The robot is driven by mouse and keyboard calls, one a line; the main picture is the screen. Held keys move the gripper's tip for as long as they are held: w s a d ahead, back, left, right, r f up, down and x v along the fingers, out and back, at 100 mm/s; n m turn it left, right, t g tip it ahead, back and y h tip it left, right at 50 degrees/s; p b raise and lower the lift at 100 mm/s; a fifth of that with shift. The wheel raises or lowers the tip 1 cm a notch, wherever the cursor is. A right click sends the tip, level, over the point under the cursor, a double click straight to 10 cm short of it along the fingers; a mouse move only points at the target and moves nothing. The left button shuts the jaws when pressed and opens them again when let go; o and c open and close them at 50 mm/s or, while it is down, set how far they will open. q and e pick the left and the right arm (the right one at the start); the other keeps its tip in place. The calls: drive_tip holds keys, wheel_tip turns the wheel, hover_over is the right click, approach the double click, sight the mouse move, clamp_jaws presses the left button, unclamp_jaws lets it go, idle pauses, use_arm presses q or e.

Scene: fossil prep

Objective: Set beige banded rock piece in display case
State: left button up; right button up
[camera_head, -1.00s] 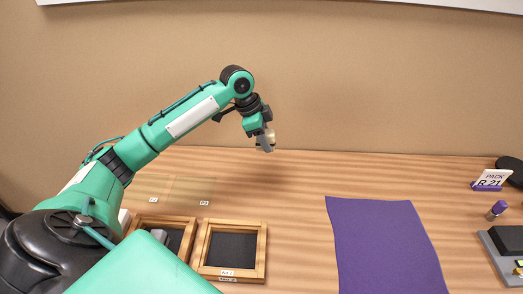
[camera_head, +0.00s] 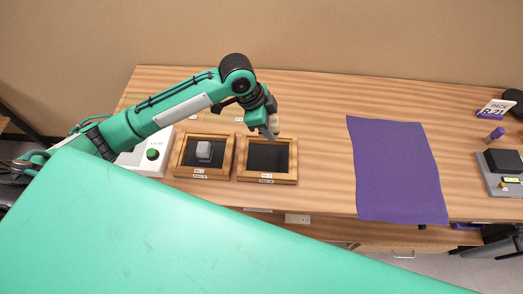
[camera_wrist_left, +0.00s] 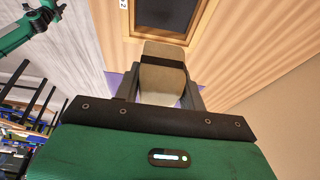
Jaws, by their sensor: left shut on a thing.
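My left gripper (camera_head: 268,131) is shut on the beige banded rock piece (camera_head: 275,121). The left wrist view shows the piece (camera_wrist_left: 162,82) between the fingers, a beige block with a dark band across it. The gripper is at the back edge of the right wooden display case (camera_head: 243,165), which has a bare black floor. Part of that case (camera_wrist_left: 133,12) shows at the top of the left wrist view. The left wooden case (camera_head: 178,160) holds a grey block (camera_head: 204,149). A green arm of mine with a dark end shows at the top left of the wrist view; its jaws are unclear.
A white box with a green button (camera_head: 152,154) stands left of the cases. A purple cloth (camera_head: 395,170) lies to the right.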

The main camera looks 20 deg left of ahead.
use_arm(q)
drive_tip(key=p, duration=0.2)
hover_over(272, 160)
drive_tip(key=a, duration=0.1)
drive_tip(key=f, duration=1.1)
drive_tip(key=shift+s+a+f, duration=0.1)
drive_tip(key=shift+s+f, duration=0.15)
drive_tip(key=shift+f, duration=0.05)
drive_tip(key=shift+f+p, duration=0.35)
drive_tip(key=shift+f, duration=1.8)
drive_tip(key=shift+f, duration=0.15)
drive_tip(key=o, duration=1.2)
